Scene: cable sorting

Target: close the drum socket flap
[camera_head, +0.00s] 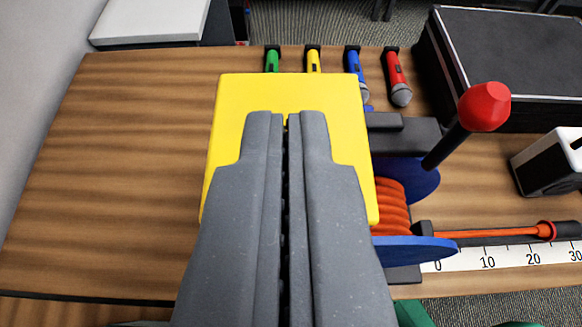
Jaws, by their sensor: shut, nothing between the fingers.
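A broad yellow panel (285,92), the only flap-like part in view, lies right in front of my gripper. My gripper (287,120) is shut and empty, its two grey fingers side by side over the panel's middle. I cannot tell whether the fingertips touch the panel or how far it is tilted. The drum, with blue flanges (415,248) and orange cable (391,207), shows to the right of the panel. The panel and my fingers hide its left part and any sockets.
A red-knobbed lever (484,107) rises at the drum's right. The wooden table (110,170) is clear at left.

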